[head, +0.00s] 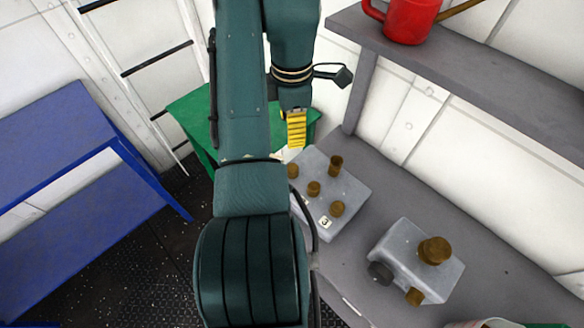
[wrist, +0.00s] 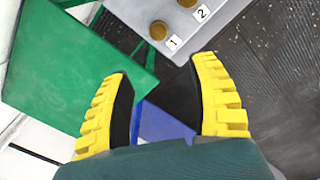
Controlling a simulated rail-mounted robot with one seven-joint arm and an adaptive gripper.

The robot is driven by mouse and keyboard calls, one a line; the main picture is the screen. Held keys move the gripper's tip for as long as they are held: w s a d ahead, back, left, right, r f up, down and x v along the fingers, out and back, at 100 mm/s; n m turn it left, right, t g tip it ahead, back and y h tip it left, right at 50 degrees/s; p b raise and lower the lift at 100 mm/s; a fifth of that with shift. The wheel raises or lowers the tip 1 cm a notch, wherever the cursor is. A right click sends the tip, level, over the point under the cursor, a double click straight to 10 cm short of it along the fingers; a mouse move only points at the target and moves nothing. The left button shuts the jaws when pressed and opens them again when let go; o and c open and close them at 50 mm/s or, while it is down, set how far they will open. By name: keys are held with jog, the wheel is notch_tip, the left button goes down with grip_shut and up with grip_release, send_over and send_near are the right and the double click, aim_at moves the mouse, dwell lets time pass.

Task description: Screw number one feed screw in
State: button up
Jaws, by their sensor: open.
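The grey feed block (head: 357,187) sits on the grey bench with several brown screws on top. In the wrist view, the number one screw (wrist: 158,30) is a round brown head beside the label 1 (wrist: 173,42). In the head view, the leftmost screw (head: 293,170), close to my arm, appears to be the same one. My gripper (head: 296,132) has yellow fingers and hangs just beyond the block's far left end. In the wrist view, my gripper (wrist: 164,76) is open and empty, with the screw ahead of the gap. How far the screw stands out is unclear.
A second grey block (head: 415,262) with brown knobs sits nearer on the bench (head: 480,270). A shelf (head: 470,75) with a red can (head: 410,18) overhangs at right. A green table (head: 190,112) is behind my arm; a blue rack (head: 70,150) stands left.

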aim_at(292, 168)
notch_tip(292, 168, down, 16)
jog(key=p, duration=0.2)
jog(key=shift+p, duration=0.4)
grip_shut()
